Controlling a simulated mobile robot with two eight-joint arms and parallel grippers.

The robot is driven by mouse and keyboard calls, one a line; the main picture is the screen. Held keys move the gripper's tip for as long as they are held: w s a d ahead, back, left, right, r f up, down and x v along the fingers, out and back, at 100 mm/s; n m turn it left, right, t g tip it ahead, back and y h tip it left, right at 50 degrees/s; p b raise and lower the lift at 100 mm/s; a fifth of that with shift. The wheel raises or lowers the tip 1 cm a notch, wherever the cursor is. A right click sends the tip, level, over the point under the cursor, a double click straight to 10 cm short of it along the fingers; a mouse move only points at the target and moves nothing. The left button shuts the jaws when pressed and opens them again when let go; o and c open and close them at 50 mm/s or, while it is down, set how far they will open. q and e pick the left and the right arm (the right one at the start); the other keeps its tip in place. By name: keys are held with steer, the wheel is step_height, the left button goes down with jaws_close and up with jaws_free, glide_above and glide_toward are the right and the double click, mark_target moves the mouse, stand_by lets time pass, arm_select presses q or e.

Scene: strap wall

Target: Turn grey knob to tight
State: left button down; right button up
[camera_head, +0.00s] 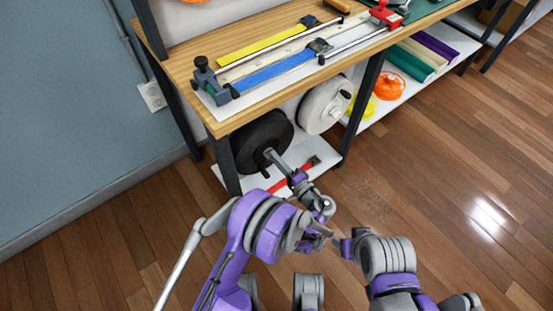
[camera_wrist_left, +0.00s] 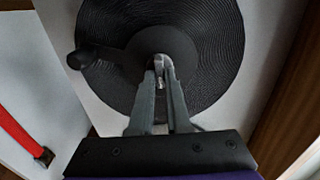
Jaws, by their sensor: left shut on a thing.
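The black ribbed reel (camera_head: 262,138) stands upright at the left end of the lower shelf. It fills the top of the left wrist view (camera_wrist_left: 215,55). A small grey knob (camera_wrist_left: 158,66) sits at its hub. My left gripper (camera_head: 268,154) reaches up to the reel's face, and in the wrist view its fingertips (camera_wrist_left: 160,72) are closed around the knob. The fingers hide part of the knob, and in the head view I cannot make it out. Which setting the knob is at cannot be read. My right gripper is not visible; only parts of my right arm show.
A dark crank handle (camera_wrist_left: 82,60) sticks out from the reel's left side. A red tool (camera_head: 290,178) lies on the shelf below. A white reel (camera_head: 326,104) stands to the right. The wooden bench (camera_head: 250,110) overhangs from above, with a black leg (camera_head: 228,167) close left.

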arm_select(q)
steer(key=shift+r, duration=0.1)
stand_by(0.4)
steer(key=c, duration=0.9)
jaws_free()
steer(key=shift+s+d, duration=0.1)
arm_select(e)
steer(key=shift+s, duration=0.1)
